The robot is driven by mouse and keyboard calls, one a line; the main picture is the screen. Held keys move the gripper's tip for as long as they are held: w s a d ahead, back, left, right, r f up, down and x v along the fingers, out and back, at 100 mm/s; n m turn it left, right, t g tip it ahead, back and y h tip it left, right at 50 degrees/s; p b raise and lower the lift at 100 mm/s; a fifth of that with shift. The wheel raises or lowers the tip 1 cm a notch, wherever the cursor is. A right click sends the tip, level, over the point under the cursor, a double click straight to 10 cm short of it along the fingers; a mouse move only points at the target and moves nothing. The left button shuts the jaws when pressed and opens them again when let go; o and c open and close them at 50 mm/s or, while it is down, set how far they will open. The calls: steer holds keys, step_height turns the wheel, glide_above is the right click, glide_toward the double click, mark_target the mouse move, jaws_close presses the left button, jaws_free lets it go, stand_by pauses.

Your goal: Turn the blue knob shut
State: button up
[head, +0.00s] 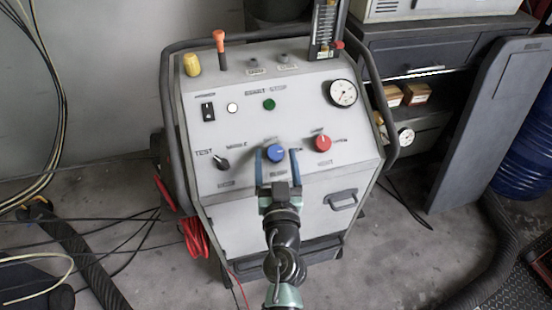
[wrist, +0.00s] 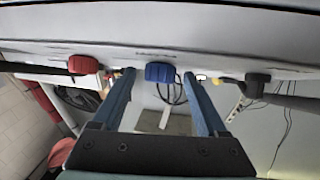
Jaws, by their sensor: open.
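The blue knob (head: 275,153) is on the sloped front panel of a grey machine (head: 230,183), between a black knob and a red knob. My gripper (head: 275,158) is in front of it, with one blue finger on each side of the knob. In the wrist view the blue knob (wrist: 160,72) sits between the two fingertips of my gripper (wrist: 158,76), with a gap on both sides. The jaws are open and hold nothing. The lower part of the panel behind my gripper is hidden.
A black TEST knob (head: 220,162) is left of the blue knob, and a red knob (head: 321,143) is right. A gauge (head: 343,93), a black switch (head: 208,111) and a green button (head: 269,104) are higher on the panel. A dark tubular frame (head: 170,140) surrounds the machine.

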jaws_close()
